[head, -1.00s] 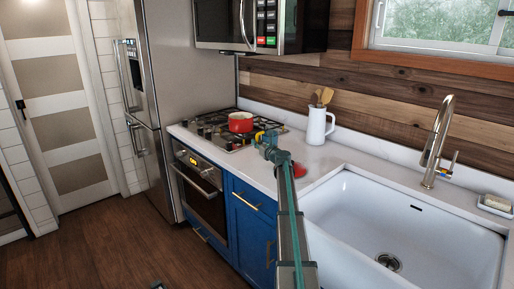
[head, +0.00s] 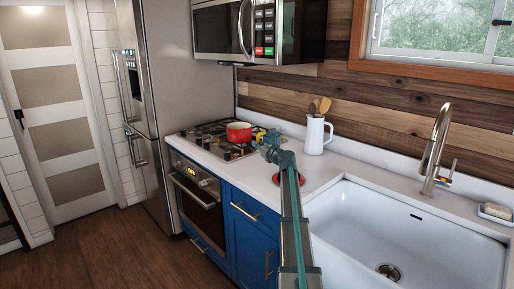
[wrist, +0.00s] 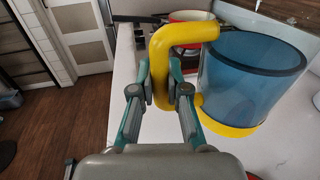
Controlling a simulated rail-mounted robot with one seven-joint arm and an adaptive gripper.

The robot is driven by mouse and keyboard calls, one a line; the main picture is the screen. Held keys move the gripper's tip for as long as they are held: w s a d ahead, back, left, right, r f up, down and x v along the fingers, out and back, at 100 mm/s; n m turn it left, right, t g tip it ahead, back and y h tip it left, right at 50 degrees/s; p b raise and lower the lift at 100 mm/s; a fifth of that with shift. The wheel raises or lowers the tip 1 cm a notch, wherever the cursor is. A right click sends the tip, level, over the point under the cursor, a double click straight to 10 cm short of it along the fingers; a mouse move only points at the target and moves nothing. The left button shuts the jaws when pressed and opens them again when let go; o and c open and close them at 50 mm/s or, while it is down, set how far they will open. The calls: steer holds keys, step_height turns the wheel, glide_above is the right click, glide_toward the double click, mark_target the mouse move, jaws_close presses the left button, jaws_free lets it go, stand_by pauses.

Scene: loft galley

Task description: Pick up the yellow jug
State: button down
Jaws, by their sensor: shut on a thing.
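The jug (wrist: 250,80) has a see-through blue body with a yellow handle (wrist: 157,65) and a yellow base. In the wrist view it fills the upper right, tilted in the picture. My gripper (wrist: 167,92) is shut on the lower part of the handle, one finger on each side. In the head view the jug (head: 272,137) is small and partly hidden by my gripper (head: 266,146), just right of the stove. I cannot tell whether its base touches the counter.
A red pot (head: 239,132) stands on the gas stove (head: 205,138), behind and left of the jug. A white pitcher with wooden utensils (head: 315,136) stands to the right. A round red thing (head: 300,179) lies on the counter beside my arm. The sink (head: 390,215) is at right.

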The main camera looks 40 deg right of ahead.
steer(key=s+a+r, duration=0.2)
steer(key=s+r, duration=0.1)
steer(key=s, duration=0.2)
steer(key=shift+s+a, duration=0.35)
steer(key=shift+a, duration=0.05)
steer(key=shift+a+b, duration=0.15)
steer(key=shift+b, duration=0.15)
stand_by(0.7)
